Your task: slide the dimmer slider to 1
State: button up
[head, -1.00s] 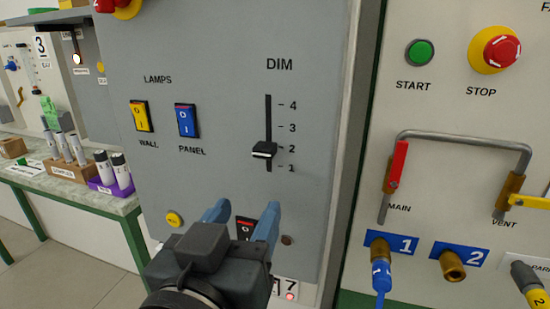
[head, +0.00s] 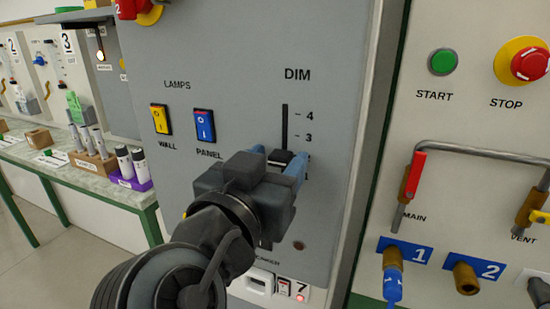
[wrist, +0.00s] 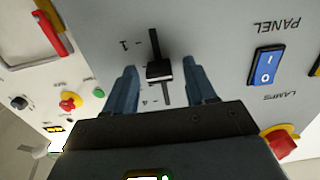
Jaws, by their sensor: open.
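The dimmer slider has a black knob (head: 281,157) in a vertical slot under the label DIM, on the grey panel. My gripper (head: 278,162) is open at the slider. In the wrist view, which looks upside down, the knob (wrist: 160,70) sits between the two blue fingers of my gripper (wrist: 160,76), with a gap on each side. The knob stands near mark 2. The marks 3 and 4 show in the head view; mark 2 is hidden by a finger and mark 1 is mostly hidden. Mark 1 shows in the wrist view.
Left of the slider are a yellow WALL switch (head: 160,119) and a blue PANEL switch (head: 204,125). To the right, another panel carries a green START button (head: 443,61), a red STOP button (head: 530,64) and a pipe with a red-handled valve (head: 414,178).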

jog(key=shift+c, duration=0.3)
grip_shut()
dwell(0.4)
